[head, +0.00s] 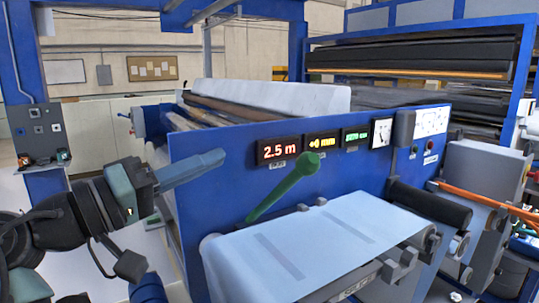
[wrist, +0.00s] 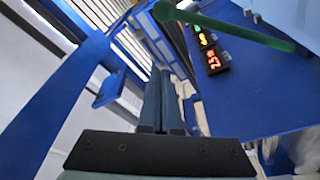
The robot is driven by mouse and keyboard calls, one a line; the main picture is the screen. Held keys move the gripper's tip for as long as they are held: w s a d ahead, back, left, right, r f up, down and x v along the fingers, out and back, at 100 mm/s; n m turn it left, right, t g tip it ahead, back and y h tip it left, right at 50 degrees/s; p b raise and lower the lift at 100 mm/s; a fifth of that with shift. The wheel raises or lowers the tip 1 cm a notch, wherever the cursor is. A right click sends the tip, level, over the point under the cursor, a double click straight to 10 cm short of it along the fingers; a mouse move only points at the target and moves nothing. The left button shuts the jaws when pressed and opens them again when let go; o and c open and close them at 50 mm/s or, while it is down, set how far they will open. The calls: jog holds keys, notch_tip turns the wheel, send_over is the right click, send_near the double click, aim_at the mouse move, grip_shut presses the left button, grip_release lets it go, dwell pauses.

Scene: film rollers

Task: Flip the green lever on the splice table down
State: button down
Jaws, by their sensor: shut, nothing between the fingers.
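The green lever (head: 283,187) stands on the splice table (head: 318,238) in front of the blue machine panel. It slants up to the right and ends in a round knob at its top. In the wrist view the lever (wrist: 235,33) crosses the upper right of the picture. My gripper (head: 222,155) is to the left of the lever, with its fingers pointing right at about the height of the knob. A clear gap lies between the fingertips and the lever. In the wrist view my gripper's fingers (wrist: 159,72) are together and empty.
The blue panel (head: 215,215) carries lit displays, one of them reading 2.5 m (head: 278,150). A large white roll (head: 265,97) lies behind it. A black roller (head: 430,203) sits to the right of the splice table. The space between gripper and lever looks open.

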jog(key=w+d+p, duration=0.6)
jog(key=d, duration=0.4)
jog(key=shift+f+p, duration=0.3)
jog(key=shift+f, duration=0.1)
jog(key=s+d+f+m+h+b, duration=0.1)
jog(key=s+d+f+m+b, duration=0.2)
jog(key=f+b, duration=0.5)
jog(key=s+d+f+m+h+b, duration=0.1)
jog(key=s+f+m+b, duration=0.3)
jog(key=f+b, duration=0.5)
jog(key=shift+s+d+f+m+g+b, duration=0.4)
jog(key=shift+d+b, duration=0.5)
jog(key=shift+b, duration=3.25)
jog(key=shift+s+r, duration=0.1)
